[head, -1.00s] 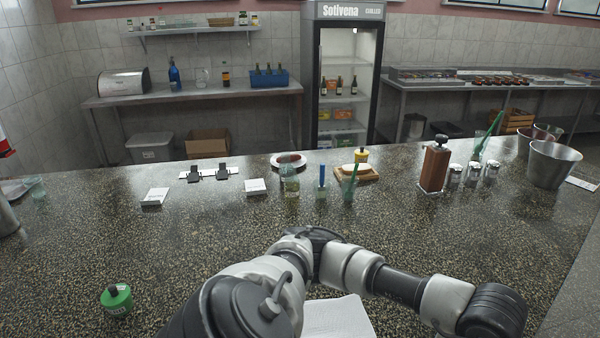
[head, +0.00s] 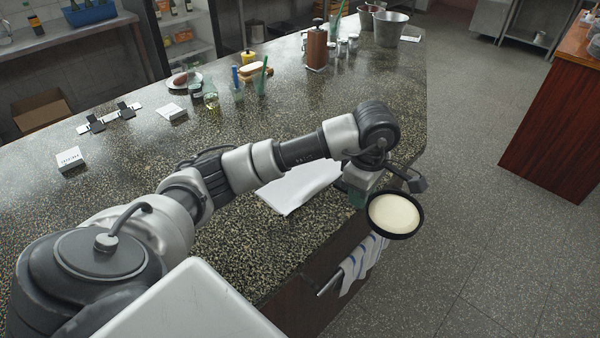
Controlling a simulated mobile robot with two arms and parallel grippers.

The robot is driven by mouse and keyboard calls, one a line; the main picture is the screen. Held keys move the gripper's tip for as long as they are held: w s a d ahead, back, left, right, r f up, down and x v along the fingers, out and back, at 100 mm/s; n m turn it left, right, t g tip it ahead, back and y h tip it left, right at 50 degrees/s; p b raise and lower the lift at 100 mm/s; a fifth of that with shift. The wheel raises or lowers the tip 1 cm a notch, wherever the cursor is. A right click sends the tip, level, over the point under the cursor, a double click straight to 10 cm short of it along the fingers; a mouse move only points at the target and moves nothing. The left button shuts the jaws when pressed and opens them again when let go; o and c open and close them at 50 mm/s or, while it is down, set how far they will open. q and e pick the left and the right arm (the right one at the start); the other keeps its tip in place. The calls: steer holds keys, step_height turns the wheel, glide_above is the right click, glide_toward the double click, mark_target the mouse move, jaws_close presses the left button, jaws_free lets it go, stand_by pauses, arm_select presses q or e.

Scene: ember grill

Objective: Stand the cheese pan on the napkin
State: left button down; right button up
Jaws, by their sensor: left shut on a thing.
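The cheese pan (head: 394,215) is a round black pan with a pale cream filling. It is held in the air just beyond the counter's right edge, over the floor side. My left gripper (head: 384,192) is shut on it; the grip itself is partly hidden by the wrist. The napkin (head: 298,187) is a white sheet lying flat on the counter near that edge, left of the pan. My left forearm passes over its far side and hides part of it. The pan is apart from the napkin. My right gripper is not in view.
The speckled counter (head: 235,255) has bare room around the napkin. A striped towel (head: 362,262) hangs on a rail below its edge. A wooden pepper mill (head: 317,47), cups and a sandwich board (head: 256,72) stand farther back. A wooden cabinet (head: 560,125) stands at right.

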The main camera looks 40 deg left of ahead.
arm_select(q)
steer(key=w+a+r+n, duration=0.25)
steer(key=w+n, duration=0.35)
steer(key=n, duration=0.8)
steer(key=w+a+r+n, duration=0.1)
steer(key=w+a+n, duration=0.35)
steer(key=n, duration=1.05)
steer(key=n+p, duration=0.6)
glide_above(324, 194)
step_height(324, 194, down, 7)
steer(key=shift+w+r, duration=0.1)
steer(key=shift+w, duration=0.05)
steer(key=shift+f, duration=0.45)
step_height(324, 194, down, 3)
steer(key=shift+f+p, duration=0.1)
steer(key=shift+p, duration=0.45)
steer(key=shift+f, duration=0.15)
steer(key=shift+f, duration=0.1)
